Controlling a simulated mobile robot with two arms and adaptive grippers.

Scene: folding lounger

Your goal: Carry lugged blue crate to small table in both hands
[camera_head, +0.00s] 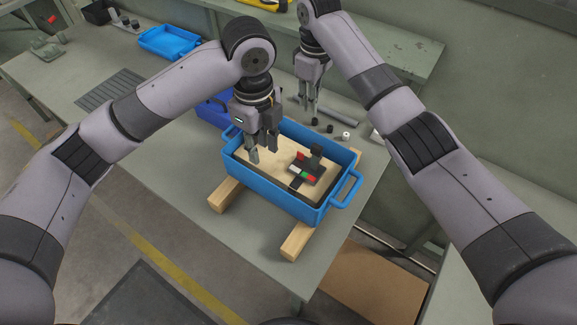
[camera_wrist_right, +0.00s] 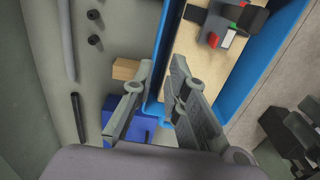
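The lugged blue crate (camera_head: 276,184) sits on two wooden bars on the workbench, with a lug at its left end and another (camera_head: 347,190) at its right end. It has a pale floor and holds a dark block with red and green parts (camera_head: 305,172). My left gripper (camera_head: 263,156) is open above the crate's left part, fingers pointing down. My right gripper (camera_head: 309,109) is open beyond the crate's far side. In the right wrist view its fingers (camera_wrist_right: 163,65) are apart, with the crate's blue wall (camera_wrist_right: 169,45) showing between them. I cannot tell which surface is the small table.
The wooden bars (camera_head: 226,194) stick out at the crate's near side. A darker blue bin (camera_head: 213,112) stands behind my left gripper. Small black and white cylinders (camera_head: 346,136) and a rod lie beyond the crate. A blue tray (camera_head: 169,41) is at the bench's far left.

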